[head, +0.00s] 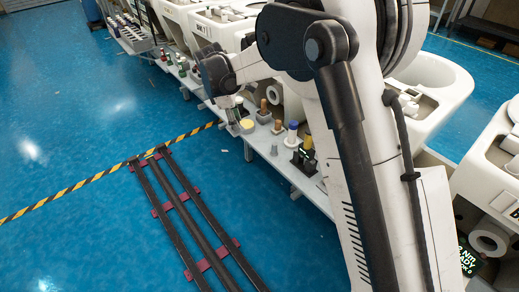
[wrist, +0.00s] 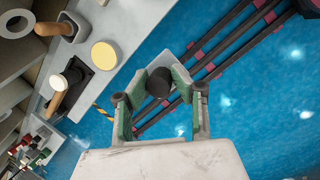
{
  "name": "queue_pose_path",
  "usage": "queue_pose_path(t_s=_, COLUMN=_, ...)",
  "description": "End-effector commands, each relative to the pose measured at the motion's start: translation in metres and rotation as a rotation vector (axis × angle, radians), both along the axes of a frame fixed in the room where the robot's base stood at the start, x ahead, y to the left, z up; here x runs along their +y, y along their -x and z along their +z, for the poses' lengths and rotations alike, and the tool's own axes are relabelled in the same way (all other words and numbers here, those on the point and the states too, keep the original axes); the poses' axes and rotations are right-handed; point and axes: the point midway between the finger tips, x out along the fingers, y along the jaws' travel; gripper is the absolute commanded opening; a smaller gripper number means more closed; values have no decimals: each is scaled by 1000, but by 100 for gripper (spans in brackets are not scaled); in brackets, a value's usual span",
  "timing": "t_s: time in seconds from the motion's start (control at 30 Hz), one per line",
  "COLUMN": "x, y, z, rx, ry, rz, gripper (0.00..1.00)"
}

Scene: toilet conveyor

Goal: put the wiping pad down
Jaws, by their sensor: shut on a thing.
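My gripper (head: 236,112) hangs over the outer edge of the grey side shelf, pointing down. In the wrist view my gripper (wrist: 161,88) has its green-lined fingers closed around a dark round knob, which I take to be the grip of the wiping pad (wrist: 159,82). A pale grey part shows just beyond the knob; the pad's underside is hidden. The held thing appears to be clear of the shelf, over the blue floor in the wrist view. A flat yellow disc (wrist: 104,55) lies on the shelf beside my gripper.
White toilets (head: 433,85) line the conveyor. Dark rails (head: 185,217) lie on the floor. Some bare shelf shows near the yellow disc.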

Motion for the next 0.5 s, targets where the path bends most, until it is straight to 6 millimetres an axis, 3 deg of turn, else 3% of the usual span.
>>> queue_pose_path(t_s=0.17, x=2, y=-8, z=-12, rx=-2, ry=2, rz=43, gripper=0)
queue_pose_path(t_s=0.5, x=-48, y=-49, z=-52, rx=-1, ry=2, rz=41, gripper=0)
